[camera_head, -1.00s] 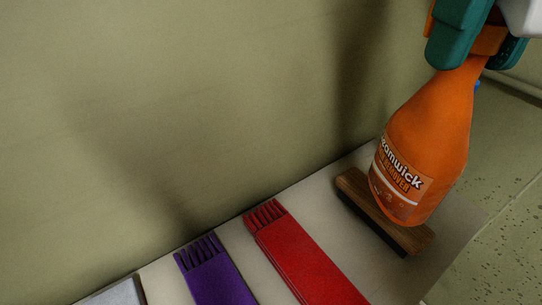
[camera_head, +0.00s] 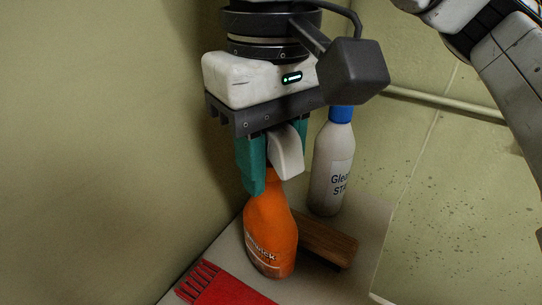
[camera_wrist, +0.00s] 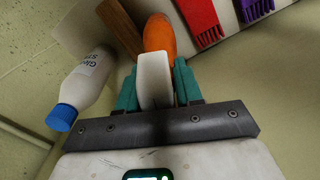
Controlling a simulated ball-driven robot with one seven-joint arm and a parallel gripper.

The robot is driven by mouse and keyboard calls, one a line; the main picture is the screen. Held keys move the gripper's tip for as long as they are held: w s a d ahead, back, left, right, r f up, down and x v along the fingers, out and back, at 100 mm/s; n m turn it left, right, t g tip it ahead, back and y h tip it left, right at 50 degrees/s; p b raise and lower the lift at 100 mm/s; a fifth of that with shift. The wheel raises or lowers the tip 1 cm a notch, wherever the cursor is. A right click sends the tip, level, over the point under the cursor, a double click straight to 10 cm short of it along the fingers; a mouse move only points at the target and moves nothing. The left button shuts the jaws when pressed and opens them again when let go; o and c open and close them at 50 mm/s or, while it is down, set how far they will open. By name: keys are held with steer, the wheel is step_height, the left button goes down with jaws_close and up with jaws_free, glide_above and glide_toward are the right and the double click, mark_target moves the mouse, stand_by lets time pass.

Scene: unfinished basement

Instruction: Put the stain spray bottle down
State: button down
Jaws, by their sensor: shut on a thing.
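The stain spray bottle (camera_head: 270,235) is orange with a white spray head and a partly readable label. My gripper (camera_head: 276,165) is shut on its upper part, with teal fingers on either side of the white head. The bottle hangs or stands nearly upright over the pale surface (camera_head: 222,245), between a red fringed item and a wooden block-like brush. I cannot tell whether its base touches the surface. In the wrist view the orange body (camera_wrist: 160,38) shows beyond the white head, between the fingers of my gripper (camera_wrist: 157,85).
The wooden brush (camera_head: 325,243) lies just right of the bottle. A white bottle with a blue cap (camera_head: 332,170) stands behind it. The red fringed item (camera_head: 222,288) lies at the front left; a purple one (camera_wrist: 257,8) shows in the wrist view. A wall (camera_head: 100,150) borders the left.

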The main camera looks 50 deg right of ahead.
steer(key=shift+f, duration=0.35)
steer(key=shift+f, duration=0.2)
steer(key=c, duration=0.8)
jaws_free()
steer(key=shift+o, duration=0.2)
steer(key=shift+r, duration=0.15)
